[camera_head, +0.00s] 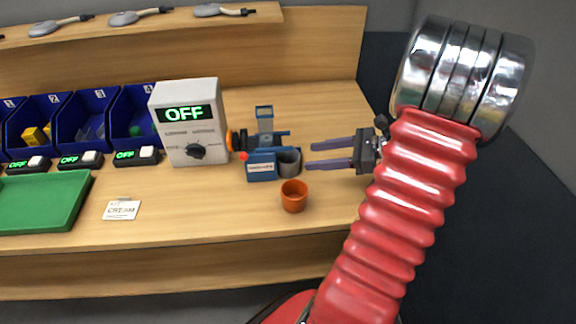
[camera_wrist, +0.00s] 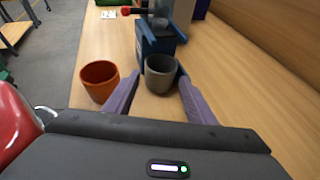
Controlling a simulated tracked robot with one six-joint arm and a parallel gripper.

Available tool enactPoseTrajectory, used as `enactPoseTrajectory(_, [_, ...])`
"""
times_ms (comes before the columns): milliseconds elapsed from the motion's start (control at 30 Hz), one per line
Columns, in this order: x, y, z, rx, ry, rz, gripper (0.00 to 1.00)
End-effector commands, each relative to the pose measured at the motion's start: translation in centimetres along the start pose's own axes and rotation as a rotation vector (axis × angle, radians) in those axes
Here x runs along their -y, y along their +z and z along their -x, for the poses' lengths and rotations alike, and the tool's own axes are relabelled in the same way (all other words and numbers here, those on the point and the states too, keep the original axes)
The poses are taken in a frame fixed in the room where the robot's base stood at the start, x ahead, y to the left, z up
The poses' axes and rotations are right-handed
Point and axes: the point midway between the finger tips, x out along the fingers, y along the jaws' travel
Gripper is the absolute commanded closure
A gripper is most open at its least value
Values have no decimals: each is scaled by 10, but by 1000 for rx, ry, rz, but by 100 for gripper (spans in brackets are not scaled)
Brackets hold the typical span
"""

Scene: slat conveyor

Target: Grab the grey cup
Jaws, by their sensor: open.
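The grey cup (camera_head: 289,161) stands upright on the wooden table, close against the right side of a small blue machine (camera_head: 262,166). In the wrist view the grey cup (camera_wrist: 160,74) is just ahead of my fingertips, roughly centred between them. My gripper (camera_head: 311,155) is open and empty, to the right of the cup in the head view, with its two purple fingers pointing at it. In the wrist view my gripper (camera_wrist: 157,86) has one finger on each side of the cup's near part; I cannot tell whether either touches it.
An orange cup (camera_head: 294,196) stands in front of the grey cup, near my left finger in the wrist view. A white control box (camera_head: 189,122) reading OFF, blue bins (camera_head: 85,121) and a green tray (camera_head: 45,201) are further left. The table behind the cup is clear.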

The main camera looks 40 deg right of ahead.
Motion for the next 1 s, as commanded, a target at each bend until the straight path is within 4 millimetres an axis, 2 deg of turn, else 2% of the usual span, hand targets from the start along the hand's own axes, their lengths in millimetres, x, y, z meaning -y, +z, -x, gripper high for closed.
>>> enactPoseTrajectory(167, [0, 0, -17, 0, 0, 1, 49])
enactPoseTrajectory(567, [0, 0, -20, 0, -1, 0, 49])
enactPoseTrajectory(1000, [2, -1, -67, 0, -1, -1, 49])
